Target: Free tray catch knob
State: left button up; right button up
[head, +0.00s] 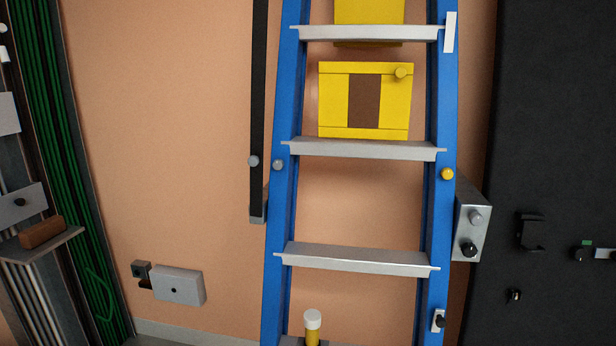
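A blue ladder (437,205) with grey rungs stands against the peach wall. Several knobs show, and I cannot tell which is the tray catch knob. A yellow knob (447,174) sits on the ladder's right rail. Two grey knobs (278,165) are by the left rail. A grey box (471,232) at the right rail carries a grey knob (475,217) and a black knob (469,250). Neither gripper is in view.
A black panel (555,130) with small fittings fills the right side. Green cables (62,150) and a grey shelf (45,246) bearing a brown block are at the left. A grey wall box (179,285) sits low. A white-capped yellow cylinder (312,325) stands at the bottom.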

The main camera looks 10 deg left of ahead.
aim_at(278, 164)
jog(key=j+z, duration=0.2)
jog(key=z, duration=1.1)
jog(key=j+z, duration=0.3)
jog(key=k+j+z, duration=0.15)
jog(key=j+z, duration=0.15)
jog(key=k+j+z, duration=0.1)
jog(key=j+z, duration=0.2)
